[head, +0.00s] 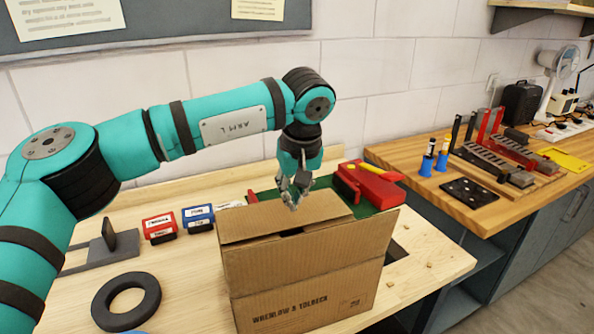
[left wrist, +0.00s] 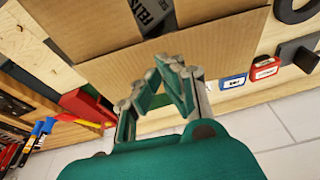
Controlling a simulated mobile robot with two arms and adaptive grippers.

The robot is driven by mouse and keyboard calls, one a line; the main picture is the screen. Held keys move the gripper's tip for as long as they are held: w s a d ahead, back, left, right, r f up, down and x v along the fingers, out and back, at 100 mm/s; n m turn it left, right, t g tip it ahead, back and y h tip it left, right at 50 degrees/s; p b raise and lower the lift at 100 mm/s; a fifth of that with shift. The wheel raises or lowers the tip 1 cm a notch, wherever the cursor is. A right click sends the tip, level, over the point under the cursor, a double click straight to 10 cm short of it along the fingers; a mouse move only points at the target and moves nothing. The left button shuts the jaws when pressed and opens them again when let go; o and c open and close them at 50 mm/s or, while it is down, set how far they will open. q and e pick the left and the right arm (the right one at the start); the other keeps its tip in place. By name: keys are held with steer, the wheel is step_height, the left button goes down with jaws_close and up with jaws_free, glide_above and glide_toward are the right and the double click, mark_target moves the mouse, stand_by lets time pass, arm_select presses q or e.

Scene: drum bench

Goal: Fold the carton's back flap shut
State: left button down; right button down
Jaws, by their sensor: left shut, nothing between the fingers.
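The brown cardboard carton (head: 300,280) stands on the wooden bench, printed side toward me. Its back flap (head: 260,217) lies low and nearly level over the top, with a narrow dark gap along its near edge. My left gripper (head: 294,203) is shut and empty, pointing down at the flap from above; I cannot tell whether it touches. In the left wrist view the fingers (left wrist: 166,72) are in front of the flap (left wrist: 110,78). A dark item with pale lettering (left wrist: 150,14) shows in the opening beyond. My right gripper is not in view.
Red and blue boxes (head: 160,227) and a black ring (head: 126,300) are to the left. A second bench (head: 455,205) with tools stands at the right.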

mark_target(295, 225)
arm_select(q)
step_height(295, 225, down, 4)
steer(key=shift+s+p, duration=0.15)
steer(key=shift+p, duration=0.3)
step_height(295, 225, down, 2)
steer(key=shift+s+d+b, duration=0.1)
steer(key=shift+s+b, duration=0.05)
steer(key=shift+b, duration=0.75)
steer(key=shift+s, duration=0.15)
steer(key=shift+r, duration=0.15)
